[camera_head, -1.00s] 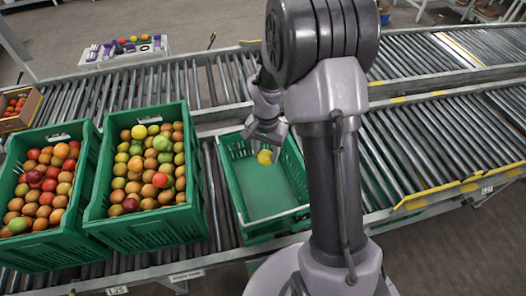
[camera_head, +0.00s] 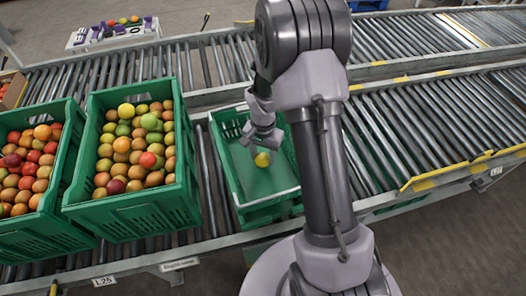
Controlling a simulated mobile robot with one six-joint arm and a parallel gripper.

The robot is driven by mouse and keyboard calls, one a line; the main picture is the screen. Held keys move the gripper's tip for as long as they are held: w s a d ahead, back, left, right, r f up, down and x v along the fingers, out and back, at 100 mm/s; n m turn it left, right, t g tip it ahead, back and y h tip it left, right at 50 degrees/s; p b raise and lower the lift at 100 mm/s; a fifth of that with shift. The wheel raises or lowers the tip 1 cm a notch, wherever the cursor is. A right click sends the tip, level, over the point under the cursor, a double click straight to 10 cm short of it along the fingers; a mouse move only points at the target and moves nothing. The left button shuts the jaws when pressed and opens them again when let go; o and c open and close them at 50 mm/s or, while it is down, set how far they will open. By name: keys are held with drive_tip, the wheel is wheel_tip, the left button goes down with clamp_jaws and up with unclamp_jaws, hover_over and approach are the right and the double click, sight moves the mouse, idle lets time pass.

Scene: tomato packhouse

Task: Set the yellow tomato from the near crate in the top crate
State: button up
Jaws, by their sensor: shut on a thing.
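My gripper (camera_head: 263,145) is shut on a yellow tomato (camera_head: 262,160), which shows just below its fingers. The gripper points down over a green crate (camera_head: 268,204) beside my arm. That crate has a bare green floor, and no other tomato shows in it; my arm hides part of its right side. It appears to sit on another green crate. I cannot tell how far the tomato is above the floor. To the left, a green crate (camera_head: 133,213) is full of mixed tomatoes, with a yellow one on top at its far end.
Another full green crate (camera_head: 42,236) stands at the far left. The crates stand on a roller conveyor (camera_head: 225,205). A second conveyor (camera_head: 210,70) runs behind. A white tray with small items (camera_head: 113,32) lies beyond it. The rollers right of my arm are clear.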

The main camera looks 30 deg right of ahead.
drive_tip(key=shift+f, duration=0.65)
idle(0.7)
drive_tip(key=o, duration=1)
drive_tip(key=c, duration=0.3)
wheel_tip(320, 180, up, 7)
drive_tip(key=p, duration=0.5)
drive_tip(key=shift+r, duration=0.1)
